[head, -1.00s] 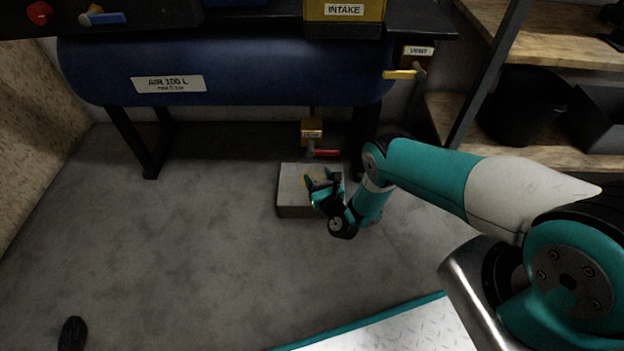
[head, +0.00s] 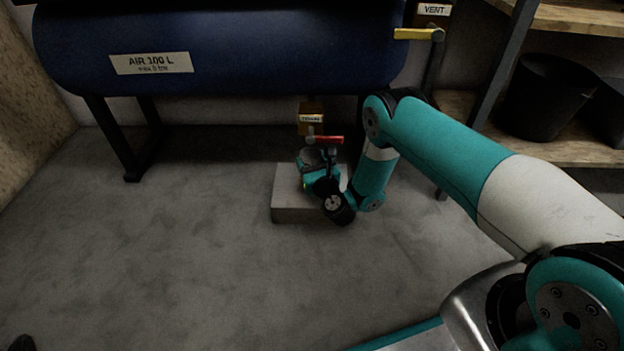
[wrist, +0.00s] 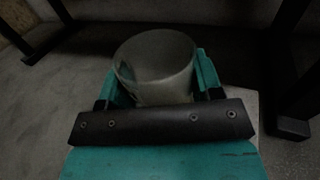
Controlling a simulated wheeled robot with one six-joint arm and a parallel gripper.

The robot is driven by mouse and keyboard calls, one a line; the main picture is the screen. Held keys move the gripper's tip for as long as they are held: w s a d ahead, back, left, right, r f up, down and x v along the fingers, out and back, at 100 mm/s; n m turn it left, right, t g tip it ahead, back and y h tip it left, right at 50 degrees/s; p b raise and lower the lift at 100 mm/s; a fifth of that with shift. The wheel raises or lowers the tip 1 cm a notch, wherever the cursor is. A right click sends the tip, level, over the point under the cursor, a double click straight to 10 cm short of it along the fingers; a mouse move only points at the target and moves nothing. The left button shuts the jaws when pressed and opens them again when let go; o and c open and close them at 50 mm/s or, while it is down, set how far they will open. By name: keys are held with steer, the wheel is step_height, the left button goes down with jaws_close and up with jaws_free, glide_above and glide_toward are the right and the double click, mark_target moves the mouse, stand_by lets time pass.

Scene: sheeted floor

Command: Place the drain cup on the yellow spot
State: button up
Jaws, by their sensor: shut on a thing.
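The drain cup (wrist: 155,62) is a grey, round, open-topped cup, upright between the two teal fingers of my gripper (wrist: 156,84) in the wrist view. My gripper is shut on it. In the head view the cup (head: 311,157) shows small in my gripper (head: 318,172), over the pale block on the floor and just below the red-handled valve. Whether the cup touches the block cannot be told. The yellow spot is not clearly visible; my gripper covers much of the block's top.
The pale block (head: 287,205) stands under the blue air tank (head: 230,60). The red valve handle (head: 324,139) is close above my gripper. Black tank legs (head: 122,145) stand at the left. A shelf with a black bin (head: 545,98) is at the right.

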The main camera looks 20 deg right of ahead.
steer(key=shift+f+b, duration=0.55)
steer(key=shift+f, duration=0.15)
steer(key=shift+f, duration=0.2)
steer(key=o, duration=0.9)
